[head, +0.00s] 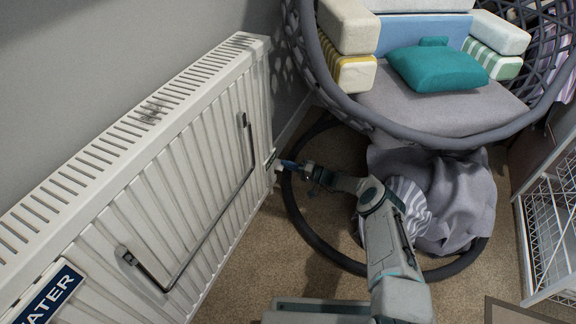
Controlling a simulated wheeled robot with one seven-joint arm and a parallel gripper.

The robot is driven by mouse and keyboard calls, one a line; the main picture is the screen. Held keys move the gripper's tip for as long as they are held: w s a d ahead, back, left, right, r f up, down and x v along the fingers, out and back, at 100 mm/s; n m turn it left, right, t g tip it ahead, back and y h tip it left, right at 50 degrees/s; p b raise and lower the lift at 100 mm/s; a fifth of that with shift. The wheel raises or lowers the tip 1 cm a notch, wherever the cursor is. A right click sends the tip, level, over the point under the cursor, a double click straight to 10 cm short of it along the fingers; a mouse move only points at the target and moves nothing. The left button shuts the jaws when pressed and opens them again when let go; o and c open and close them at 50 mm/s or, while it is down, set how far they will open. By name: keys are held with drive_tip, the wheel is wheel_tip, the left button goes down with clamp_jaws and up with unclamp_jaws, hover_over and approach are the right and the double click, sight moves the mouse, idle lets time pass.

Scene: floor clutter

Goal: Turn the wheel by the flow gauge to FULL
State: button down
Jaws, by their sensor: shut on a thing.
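My gripper (283,165) reaches to the right end of the white radiator (262,110), low down near its edge. It is shut on a small part there, which I take to be the wheel; the fingers hide most of it, and its setting cannot be read. A small dark and white fitting (271,160) shows on the radiator's edge beside the fingertips. It is too small to tell whether it is the flow gauge, and no FULL mark is legible.
A grey rail (205,235) stands out from the radiator's front. A blue sign (48,296) ends in "ATER". A basket chair (440,115) with cushions, a grey cloth (460,195) and a white wire rack (545,235) crowd the right. Some carpet (250,255) is clear.

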drive_tip(key=m, duration=0.7)
drive_tip(key=f+m, duration=0.1)
drive_tip(key=m, duration=0.6)
drive_tip(key=s+m, duration=0.1)
drive_tip(key=m, duration=0.6)
drive_tip(key=shift+a+f, duration=0.1)
drive_tip(key=shift+f, duration=0.1)
drive_tip(key=shift+m, duration=0.4)
drive_tip(key=c, duration=1.5)
unclamp_jaws()
drive_tip(key=p+v, duration=0.4)
drive_tip(key=v, duration=0.9)
drive_tip(key=shift+s+d, duration=0.1)
drive_tip(key=shift+d, duration=0.3)
